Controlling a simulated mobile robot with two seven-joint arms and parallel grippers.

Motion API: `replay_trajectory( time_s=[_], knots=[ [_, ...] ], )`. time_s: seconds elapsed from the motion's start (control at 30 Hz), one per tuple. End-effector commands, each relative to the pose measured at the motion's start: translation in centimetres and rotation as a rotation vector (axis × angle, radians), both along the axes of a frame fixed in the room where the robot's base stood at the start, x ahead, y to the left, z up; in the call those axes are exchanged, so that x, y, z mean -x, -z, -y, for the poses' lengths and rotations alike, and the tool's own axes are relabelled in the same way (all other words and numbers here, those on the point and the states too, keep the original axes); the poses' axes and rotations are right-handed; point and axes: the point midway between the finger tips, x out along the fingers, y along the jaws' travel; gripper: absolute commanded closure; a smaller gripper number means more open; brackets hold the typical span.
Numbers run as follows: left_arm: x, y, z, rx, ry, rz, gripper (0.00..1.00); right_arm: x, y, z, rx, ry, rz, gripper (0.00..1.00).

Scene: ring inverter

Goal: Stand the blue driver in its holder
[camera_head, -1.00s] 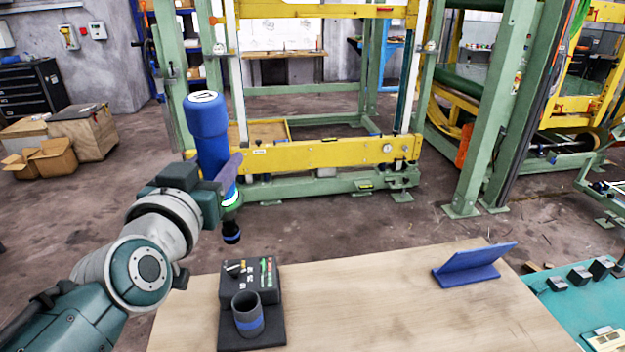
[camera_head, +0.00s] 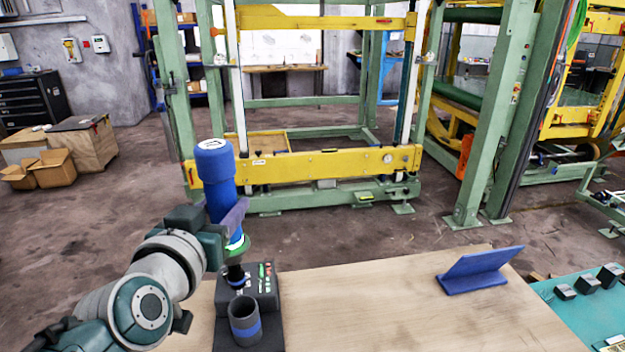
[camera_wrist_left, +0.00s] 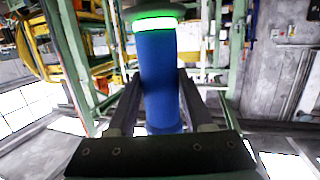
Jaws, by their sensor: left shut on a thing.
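The blue driver (camera_head: 219,188) stands nearly upright in the head view, with a green ring and a dark tip at its lower end. My left gripper (camera_head: 236,215) is shut on it and holds it above the table. The left wrist view shows the blue driver body (camera_wrist_left: 160,80) between the two fingers of my left gripper (camera_wrist_left: 160,100). The holder is a dark grey cup with a blue band (camera_head: 244,318) on a black base. The driver's tip is just behind and above the cup's open top, apart from it as far as I can tell. My right gripper is not in view.
A black box with small coloured parts (camera_head: 262,277) stands behind the cup. A blue angled stand (camera_head: 480,270) sits on the wooden table (camera_head: 380,315) at the right. The table's middle is clear. A teal surface with black blocks (camera_head: 585,300) is at far right.

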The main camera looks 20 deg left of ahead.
Motion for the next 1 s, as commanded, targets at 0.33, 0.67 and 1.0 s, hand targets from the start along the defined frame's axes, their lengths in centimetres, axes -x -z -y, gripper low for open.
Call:
replay_trajectory(
  time_s=[0.33, 0.67, 1.0],
  knots=[
    [-0.1, 4.4, -0.1, -0.004, -0.002, 0.008, 1.0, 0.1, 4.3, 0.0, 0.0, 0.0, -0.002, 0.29],
    [-0.1, 8.4, -0.1, -0.004, -0.001, 0.008, 1.0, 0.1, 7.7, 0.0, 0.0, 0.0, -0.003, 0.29],
    [-0.1, 12.2, -0.1, -0.004, -0.001, 0.008, 1.0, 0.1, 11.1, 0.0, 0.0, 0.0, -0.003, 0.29]
  ],
)
